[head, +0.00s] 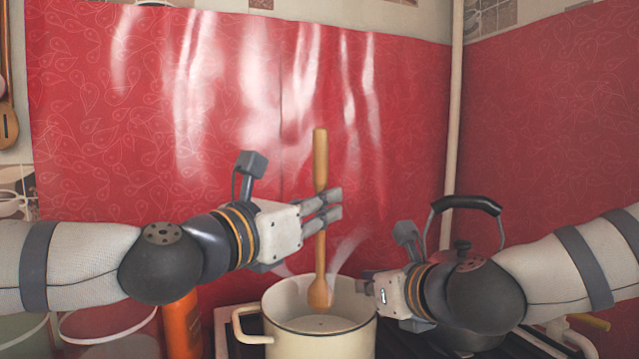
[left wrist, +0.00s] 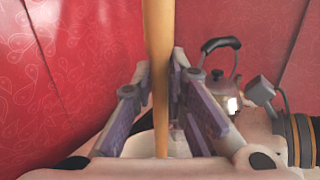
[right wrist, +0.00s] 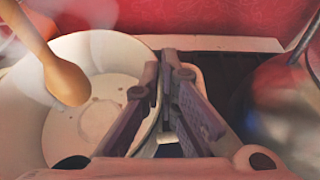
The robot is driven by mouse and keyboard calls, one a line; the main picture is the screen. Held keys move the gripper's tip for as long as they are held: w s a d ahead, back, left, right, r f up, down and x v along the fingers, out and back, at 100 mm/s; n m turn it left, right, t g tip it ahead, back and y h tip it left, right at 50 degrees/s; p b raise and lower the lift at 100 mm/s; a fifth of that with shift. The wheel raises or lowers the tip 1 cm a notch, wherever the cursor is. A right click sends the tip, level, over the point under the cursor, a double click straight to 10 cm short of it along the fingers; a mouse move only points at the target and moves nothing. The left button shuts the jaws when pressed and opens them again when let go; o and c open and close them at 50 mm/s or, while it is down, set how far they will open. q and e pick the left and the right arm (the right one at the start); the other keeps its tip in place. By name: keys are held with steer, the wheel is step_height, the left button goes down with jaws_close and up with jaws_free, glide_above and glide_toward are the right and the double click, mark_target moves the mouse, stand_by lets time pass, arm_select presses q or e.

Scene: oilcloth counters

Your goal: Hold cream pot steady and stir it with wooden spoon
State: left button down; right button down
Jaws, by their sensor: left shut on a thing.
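The cream pot (head: 285,338) stands on the stove, open at the top, with a loop handle on its left side. It also shows in the right wrist view (right wrist: 32,130), with its bare, pale floor visible. The wooden spoon (head: 320,262) is upright, bowl down, at the pot's mouth; its bowl also shows in the right wrist view (right wrist: 67,84). I cannot tell whether it touches the floor. My left gripper (head: 336,204) is shut on the spoon's handle, above the pot.
A dark-handled kettle (head: 466,207) stands behind my right arm, close to the pot. An orange bottle (head: 183,325) stands left of the pot. White bins or bowls (head: 105,325) are farther left. Red patterned oilcloth (head: 240,120) covers the wall behind.

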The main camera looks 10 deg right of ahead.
mark_target(318, 262)
arm_select(q)
steer(key=shift+f, duration=4)
